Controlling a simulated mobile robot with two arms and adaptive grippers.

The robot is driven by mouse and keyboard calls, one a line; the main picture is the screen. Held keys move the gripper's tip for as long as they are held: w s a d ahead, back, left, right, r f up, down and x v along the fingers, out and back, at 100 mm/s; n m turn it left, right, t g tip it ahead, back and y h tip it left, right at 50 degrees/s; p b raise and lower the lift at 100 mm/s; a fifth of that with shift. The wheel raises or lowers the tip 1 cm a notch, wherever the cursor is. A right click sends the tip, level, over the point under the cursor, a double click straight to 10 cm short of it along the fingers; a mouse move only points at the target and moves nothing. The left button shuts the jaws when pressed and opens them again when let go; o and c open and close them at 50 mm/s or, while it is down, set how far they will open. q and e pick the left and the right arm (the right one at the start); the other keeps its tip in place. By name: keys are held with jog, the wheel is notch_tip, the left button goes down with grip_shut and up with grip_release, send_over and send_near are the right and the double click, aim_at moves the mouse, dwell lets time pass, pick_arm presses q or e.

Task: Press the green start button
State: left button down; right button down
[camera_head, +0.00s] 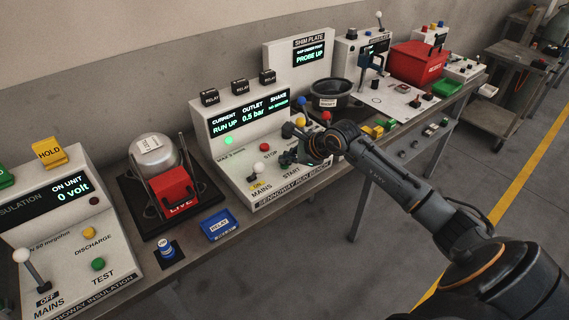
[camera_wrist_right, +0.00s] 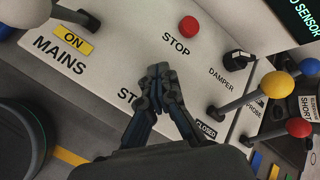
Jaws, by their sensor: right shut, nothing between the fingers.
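The running bench panel (camera_head: 250,182) stands mid-table, with a MAINS lever (camera_head: 259,168) by a yellow ON label and a red STOP button (camera_head: 264,147). My right gripper (camera_head: 286,159) is over the START label. In the right wrist view its shut, empty fingertips (camera_wrist_right: 161,82) cover part of that label, below the STOP button (camera_wrist_right: 188,26). The green start button is hidden behind the fingers; I cannot tell whether they touch it. The panel's screen (camera_head: 250,118) reads RUN UP and 0.5 bar, and a green lamp (camera_head: 229,140) glows. My left gripper is not in view.
Levers with blue (camera_head: 302,102), yellow (camera_wrist_right: 274,85) and red (camera_wrist_right: 299,127) balls stand close to my right gripper. A left-hand insulation panel (camera_head: 65,240) has its own green TEST button (camera_head: 98,264).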

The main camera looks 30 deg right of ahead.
aim_at(287, 166)
jog(key=shift+r+p, duration=0.4)
jog(key=shift+r, duration=0.5)
jog(key=shift+r+p, duration=1.3)
jog(key=shift+r, duration=1.25)
